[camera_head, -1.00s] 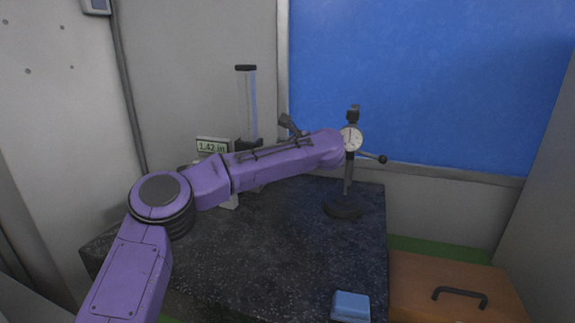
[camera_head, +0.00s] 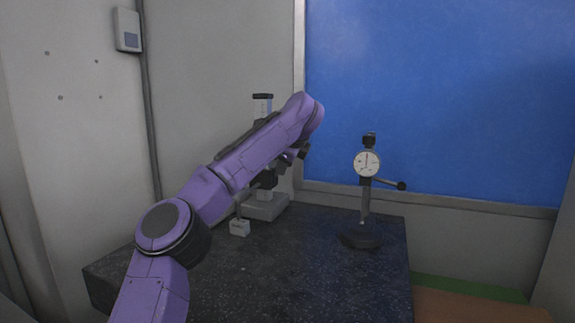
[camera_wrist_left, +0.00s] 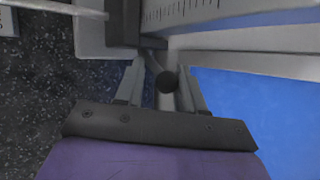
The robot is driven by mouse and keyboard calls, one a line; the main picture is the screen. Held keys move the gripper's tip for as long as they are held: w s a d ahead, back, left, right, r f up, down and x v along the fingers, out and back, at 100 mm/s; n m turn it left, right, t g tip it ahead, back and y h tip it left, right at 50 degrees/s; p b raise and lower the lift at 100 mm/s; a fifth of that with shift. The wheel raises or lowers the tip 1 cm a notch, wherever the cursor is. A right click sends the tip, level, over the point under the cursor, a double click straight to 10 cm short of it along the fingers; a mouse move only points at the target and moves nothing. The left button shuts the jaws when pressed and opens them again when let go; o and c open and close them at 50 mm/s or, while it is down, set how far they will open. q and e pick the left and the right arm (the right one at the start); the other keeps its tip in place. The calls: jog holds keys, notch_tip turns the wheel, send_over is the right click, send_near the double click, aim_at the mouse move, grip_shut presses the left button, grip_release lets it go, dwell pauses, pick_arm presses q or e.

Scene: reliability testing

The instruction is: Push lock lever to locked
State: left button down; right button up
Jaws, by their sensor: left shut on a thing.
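A height gauge stands at the back of the dark granite table, its column top (camera_head: 263,104) and grey base (camera_head: 267,208) showing in the head view past my left arm. In the left wrist view its scaled column (camera_wrist_left: 205,12) is at the top, with the dark slider (camera_wrist_left: 123,22) beside it. A lock lever with a round black knob (camera_wrist_left: 167,82) comes off the slider. My left gripper (camera_wrist_left: 163,68) is shut on the lever, one finger on each side of the knob. In the head view the fingers are mostly hidden behind the purple wrist. My right gripper is not in view.
A dial indicator on a stand (camera_head: 366,163), with its own black-knobbed arm, stands to the right on the granite table (camera_head: 330,285). A small grey block (camera_head: 239,228) is near the gauge base. A blue panel (camera_head: 440,100) is behind. The table front is clear.

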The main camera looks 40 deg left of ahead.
pick_arm(q)
jog(key=shift+a+r, duration=0.1)
dwell(0.4)
jog(key=c, duration=0.8)
grip_release()
jog(key=shift+w+a, duration=0.1)
jog(key=b+v, duration=0.1)
jog(key=v, duration=0.9)
jog(key=shift+r, duration=0.2)
